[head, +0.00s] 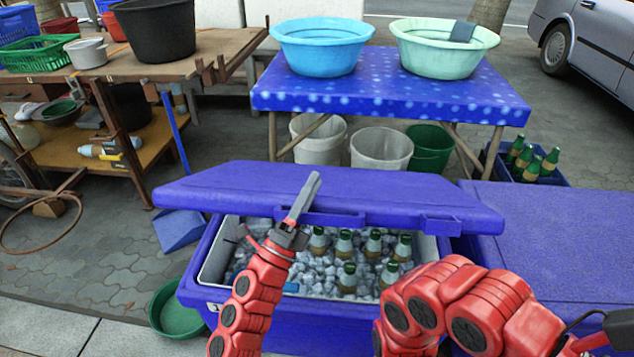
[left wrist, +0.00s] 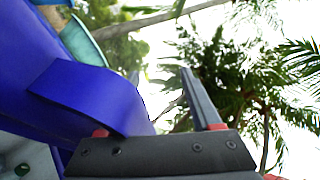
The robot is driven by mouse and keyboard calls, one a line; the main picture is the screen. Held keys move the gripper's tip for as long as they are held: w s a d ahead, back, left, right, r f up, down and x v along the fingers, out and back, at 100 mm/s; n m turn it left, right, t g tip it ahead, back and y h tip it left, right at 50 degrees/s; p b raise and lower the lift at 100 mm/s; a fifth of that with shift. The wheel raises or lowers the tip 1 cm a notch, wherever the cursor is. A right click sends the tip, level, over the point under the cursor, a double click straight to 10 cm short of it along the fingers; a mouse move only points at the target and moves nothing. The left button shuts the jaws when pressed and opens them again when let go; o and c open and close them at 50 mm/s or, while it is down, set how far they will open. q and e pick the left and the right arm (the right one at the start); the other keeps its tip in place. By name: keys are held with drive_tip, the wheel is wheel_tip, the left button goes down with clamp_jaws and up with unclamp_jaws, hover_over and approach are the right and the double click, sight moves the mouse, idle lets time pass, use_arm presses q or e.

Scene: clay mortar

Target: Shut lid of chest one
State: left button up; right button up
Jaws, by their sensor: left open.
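The blue chest (head: 330,335) stands open in front of me, with ice and several green-capped bottles inside. Its blue lid (head: 400,190) is tilted partly down over the back of the opening. My left gripper (head: 308,192) is at the lid's front edge, left of middle, with its fingers pointing up. In the left wrist view the lid (left wrist: 35,50) fills the left side, and a blue tab (left wrist: 95,95) hides part of one finger. The left gripper (left wrist: 162,75) is open. Whether it touches the lid, I cannot tell.
A second closed blue chest (head: 570,230) stands to the right. Behind is a table (head: 390,95) with a blue basin (head: 322,45) and a green basin (head: 440,50). A wooden bench (head: 200,70) is at the left. A green bowl (head: 175,312) lies on the ground beside the chest.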

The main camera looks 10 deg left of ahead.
use_arm(q)
drive_tip(key=shift+o, duration=0.2)
drive_tip(key=b+v, duration=0.3)
drive_tip(key=v, duration=0.4)
drive_tip(key=shift+w+f, duration=0.25)
drive_tip(key=shift+f, duration=0.05)
wheel_tip(320, 180, down, 6)
drive_tip(key=s+b, duration=0.2)
drive_tip(key=b, duration=0.2)
drive_tip(key=shift+a+g+h, duration=0.25)
drive_tip(key=shift+g+h, duration=0.05)
